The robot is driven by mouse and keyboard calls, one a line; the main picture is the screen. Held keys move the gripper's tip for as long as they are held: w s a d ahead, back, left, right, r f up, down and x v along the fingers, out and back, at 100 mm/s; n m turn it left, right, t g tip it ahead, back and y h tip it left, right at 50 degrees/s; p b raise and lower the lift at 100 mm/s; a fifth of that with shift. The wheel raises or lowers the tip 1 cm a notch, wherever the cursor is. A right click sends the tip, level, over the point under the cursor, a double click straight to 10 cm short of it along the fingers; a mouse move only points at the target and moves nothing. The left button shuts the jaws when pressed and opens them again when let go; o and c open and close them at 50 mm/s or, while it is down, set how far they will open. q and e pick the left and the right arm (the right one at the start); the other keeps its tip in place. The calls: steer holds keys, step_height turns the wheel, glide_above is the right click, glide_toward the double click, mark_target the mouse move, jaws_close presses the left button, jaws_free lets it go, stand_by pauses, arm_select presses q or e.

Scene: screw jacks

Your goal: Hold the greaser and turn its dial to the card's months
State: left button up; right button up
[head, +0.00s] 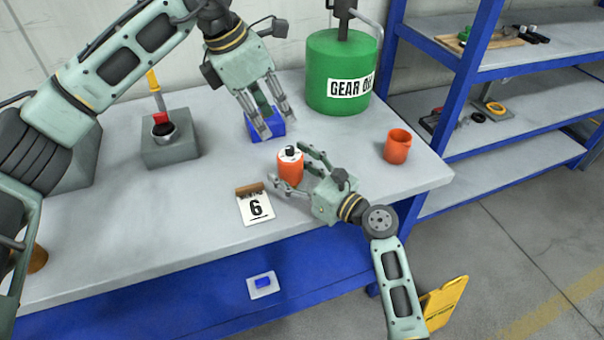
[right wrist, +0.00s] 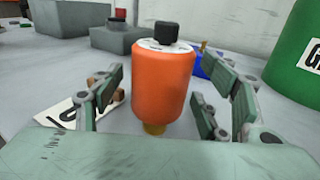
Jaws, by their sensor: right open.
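The greaser is an orange cylinder (head: 290,168) with a white dial face and black knob on top, upright on the bench. In the right wrist view the greaser (right wrist: 163,88) stands between the fingers of my right gripper (head: 290,170), which is open around it with gaps at both sides. The card (head: 255,206) reads 6 and stands left of the greaser, nearer the bench's front edge. The dial's marks are too small to read.
A green gear oil drum (head: 341,72) stands at the back, an orange cup (head: 397,146) at right. Blue shelves (head: 520,80) flank the bench.

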steer(key=shift+w+a, duration=0.1)
steer(key=shift+w, duration=0.05)
steer(key=shift+c, duration=0.3)
steer(key=c, duration=1.4)
